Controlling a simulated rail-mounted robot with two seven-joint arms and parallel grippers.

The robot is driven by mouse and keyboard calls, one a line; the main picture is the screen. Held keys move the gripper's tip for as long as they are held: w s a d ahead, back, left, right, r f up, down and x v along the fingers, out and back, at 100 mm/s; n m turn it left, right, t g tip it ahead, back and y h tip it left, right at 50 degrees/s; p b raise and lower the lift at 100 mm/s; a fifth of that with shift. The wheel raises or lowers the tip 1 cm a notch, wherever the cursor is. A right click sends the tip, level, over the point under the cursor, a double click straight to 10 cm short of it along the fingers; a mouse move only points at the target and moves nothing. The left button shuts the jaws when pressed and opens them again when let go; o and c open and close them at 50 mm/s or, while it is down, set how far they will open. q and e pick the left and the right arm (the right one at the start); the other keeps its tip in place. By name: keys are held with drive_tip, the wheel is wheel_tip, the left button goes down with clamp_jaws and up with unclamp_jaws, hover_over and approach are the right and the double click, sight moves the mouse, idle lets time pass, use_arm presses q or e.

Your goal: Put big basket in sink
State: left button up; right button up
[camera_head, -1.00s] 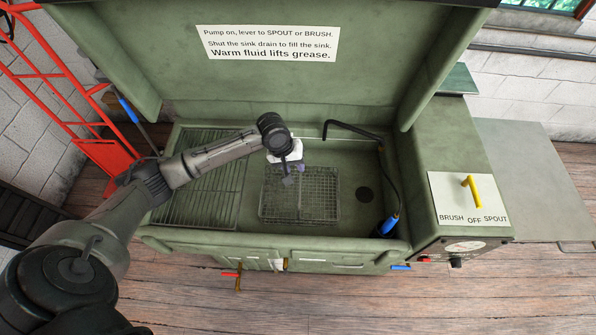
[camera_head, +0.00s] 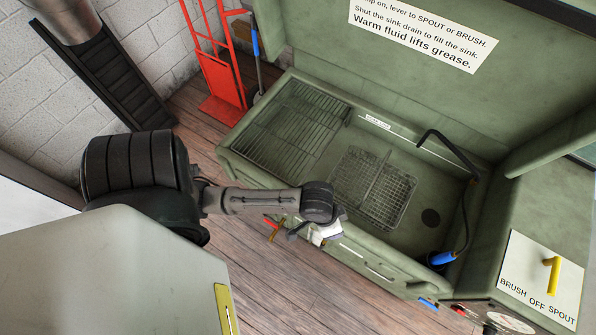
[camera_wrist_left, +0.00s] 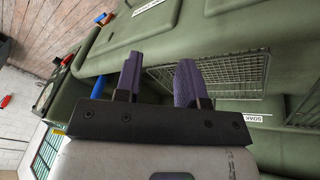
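A wire mesh basket (camera_head: 372,188) with a middle divider rests on the sink floor, between the slatted rack and the round drain. It also shows in the left wrist view (camera_wrist_left: 232,76), beyond the fingertips. The green sink (camera_head: 408,150) is open, with its lid up. My left gripper (camera_wrist_left: 158,82) has its two purple fingers apart with nothing between them. In the head view its white body is over the sink's front edge, clear of the basket; its fingertips are hard to make out there. My right gripper is in no view.
The slatted rack (camera_head: 290,130) fills the sink's left side. A black spout (camera_head: 450,145) and a blue-tipped hose (camera_head: 442,258) are at the right, near the drain (camera_head: 430,217). A red hand truck (camera_head: 220,82) stands behind left. Wooden floor lies in front.

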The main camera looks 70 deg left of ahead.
use_arm(q)
drive_tip(key=s+a+r+m+y, duration=0.1)
drive_tip(key=s+r+y, duration=0.1)
drive_tip(key=s, duration=0.7)
drive_tip(key=shift+s+r, duration=0.3)
drive_tip(key=shift+s, duration=0.05)
